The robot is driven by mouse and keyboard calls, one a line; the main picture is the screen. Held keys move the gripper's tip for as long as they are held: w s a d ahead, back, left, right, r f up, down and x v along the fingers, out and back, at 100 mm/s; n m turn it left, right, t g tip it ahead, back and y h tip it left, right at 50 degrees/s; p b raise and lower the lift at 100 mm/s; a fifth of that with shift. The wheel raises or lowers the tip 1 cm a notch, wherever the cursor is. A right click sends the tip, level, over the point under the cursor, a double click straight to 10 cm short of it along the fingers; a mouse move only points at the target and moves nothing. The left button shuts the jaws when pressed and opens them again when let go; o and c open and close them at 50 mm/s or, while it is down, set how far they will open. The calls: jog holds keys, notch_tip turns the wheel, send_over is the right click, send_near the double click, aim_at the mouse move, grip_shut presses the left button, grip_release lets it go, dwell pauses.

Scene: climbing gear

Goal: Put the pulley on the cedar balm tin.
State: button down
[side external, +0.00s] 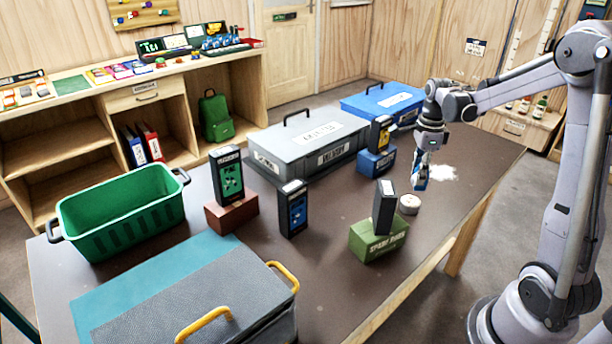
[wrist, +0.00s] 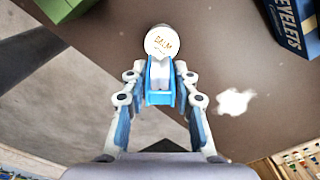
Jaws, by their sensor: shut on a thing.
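The round, pale balm tin (side external: 409,204) stands on the dark table, beside the green box. In the wrist view its lid (wrist: 161,42) faces up, reads BALM and looks bare. My gripper (side external: 420,182) points down above the table, a little behind and right of the tin in the side view. In the wrist view my gripper (wrist: 158,84) is shut on the blue pulley (wrist: 159,98), which has a pale middle part. The pulley's far end appears close to the tin's near edge there; whether they touch I cannot tell. In the side view the fingers partly hide the pulley.
A green box (side external: 378,243) bearing a dark device (side external: 384,207) stands just left of the tin. A blue box (side external: 376,163) with another device is behind. White powder (side external: 442,173) lies right of my gripper. Grey case (side external: 310,140) and green crate (side external: 120,215) stand farther left.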

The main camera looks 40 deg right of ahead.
aim_at(415, 174)
jog(key=shift+w+a+f, duration=0.25)
jog(key=shift+w+f, duration=0.15)
jog(key=shift+w, duration=0.1)
jog(key=shift+f, duration=1.95)
jog(key=shift+f, duration=0.1)
jog(key=c, duration=1)
grip_release()
jog(key=shift+c, duration=0.2)
notch_tip(415, 174, up, 12)
jog(key=shift+r, duration=0.15)
